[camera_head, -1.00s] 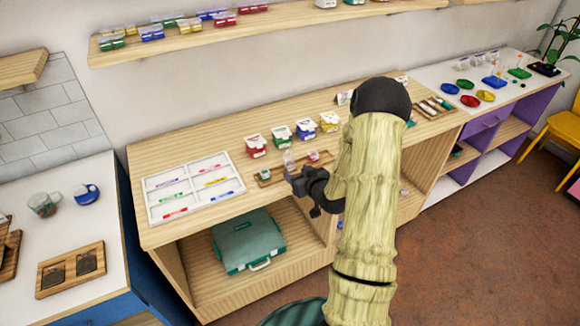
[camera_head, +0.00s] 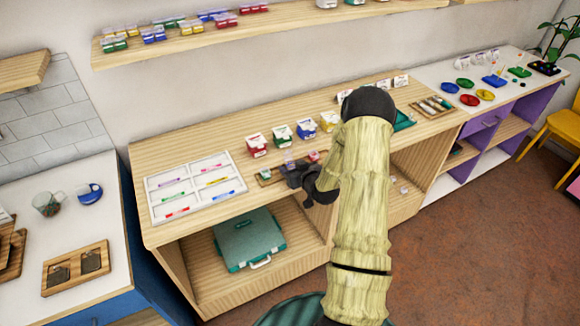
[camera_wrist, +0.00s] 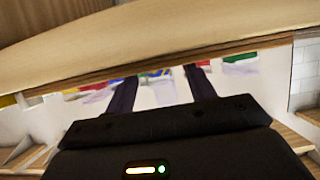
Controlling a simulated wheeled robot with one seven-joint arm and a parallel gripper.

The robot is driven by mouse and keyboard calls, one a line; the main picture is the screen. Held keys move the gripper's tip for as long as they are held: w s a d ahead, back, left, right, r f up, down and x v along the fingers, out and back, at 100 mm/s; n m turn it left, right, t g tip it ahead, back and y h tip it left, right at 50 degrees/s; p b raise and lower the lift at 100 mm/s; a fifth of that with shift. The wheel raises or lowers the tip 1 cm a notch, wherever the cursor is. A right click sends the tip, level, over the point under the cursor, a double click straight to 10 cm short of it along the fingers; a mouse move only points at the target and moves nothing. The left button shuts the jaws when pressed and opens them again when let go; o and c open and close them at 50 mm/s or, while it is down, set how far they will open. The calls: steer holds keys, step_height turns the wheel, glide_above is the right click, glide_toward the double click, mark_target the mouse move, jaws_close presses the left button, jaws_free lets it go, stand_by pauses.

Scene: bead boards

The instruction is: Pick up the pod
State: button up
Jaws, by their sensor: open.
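A narrow wooden tray (camera_head: 276,174) on the middle counter carries a few small pieces: a pale green one (camera_head: 265,174) at its left end, a clear purplish one (camera_head: 288,157) and a pink-red one (camera_head: 314,156). I cannot tell which is the pod. My gripper (camera_head: 287,176) is at the tray's front side, close to these pieces, and hides part of the tray. In the wrist view the two dark fingers (camera_wrist: 161,86) are apart, with whitish, blurred shapes beyond them. Nothing is clearly held between them.
Red, green, blue and yellow boxes (camera_head: 305,130) stand behind the tray. A white sectioned tray (camera_head: 150,196) with coloured sticks lies to the left. A teal case (camera_head: 248,240) sits on the lower shelf. A wall shelf (camera_head: 240,30) runs above. My arm hides part of the counter.

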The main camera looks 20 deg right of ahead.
steer(key=c, duration=1)
steer(key=shift+r, duration=0.1)
steer(key=shift+c, duration=0.2)
step_height(320, 180, up, 10)
steer(key=b, duration=0.1)
stand_by(0.4)
